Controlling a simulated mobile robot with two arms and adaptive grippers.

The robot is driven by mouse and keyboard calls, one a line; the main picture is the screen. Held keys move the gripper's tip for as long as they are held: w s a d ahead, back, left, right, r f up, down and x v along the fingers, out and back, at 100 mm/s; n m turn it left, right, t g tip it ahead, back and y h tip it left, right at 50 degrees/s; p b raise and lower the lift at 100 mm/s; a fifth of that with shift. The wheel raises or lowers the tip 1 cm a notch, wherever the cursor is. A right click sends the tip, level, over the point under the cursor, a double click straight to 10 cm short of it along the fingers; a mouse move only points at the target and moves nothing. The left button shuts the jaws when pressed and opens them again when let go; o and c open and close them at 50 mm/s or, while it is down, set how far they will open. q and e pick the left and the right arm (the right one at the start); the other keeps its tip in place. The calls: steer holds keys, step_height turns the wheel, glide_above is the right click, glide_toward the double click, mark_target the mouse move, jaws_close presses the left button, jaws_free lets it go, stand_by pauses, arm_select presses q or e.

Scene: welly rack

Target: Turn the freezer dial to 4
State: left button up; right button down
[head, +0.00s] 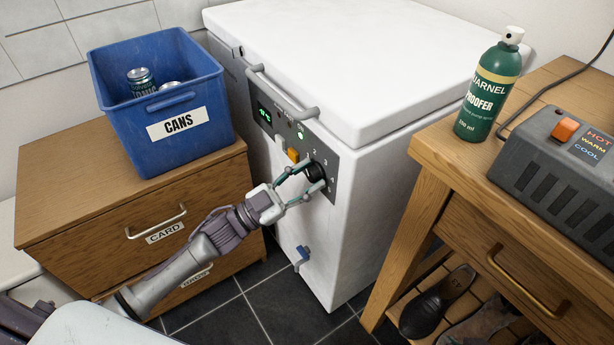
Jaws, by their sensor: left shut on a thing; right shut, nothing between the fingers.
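The white chest freezer (365,215) stands in the middle, lid closed. A grey control panel (333,160) on its front carries a black dial (315,172). The numbers 1 to 4 are printed around the dial's upper and right side. My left gripper (311,180) is shut on the dial, one finger above and one below it. The dial's pointer is too small and covered to read. A small green display (265,115) and an orange switch (293,155) sit left of the dial. My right gripper is not in view.
A wooden drawer unit (60,215) with a blue cans bin (205,85) stands at left. A wooden bench (440,150) at right holds a green spray bottle (489,90) and a grey heater box (560,165). A blue tap (301,257) juts from the freezer's lower front.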

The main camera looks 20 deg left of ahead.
arm_select(q)
steer(key=o, duration=1.1)
steer(key=shift+o, duration=0.2)
steer(key=v, duration=1.2)
steer(key=shift+w, duration=0.1)
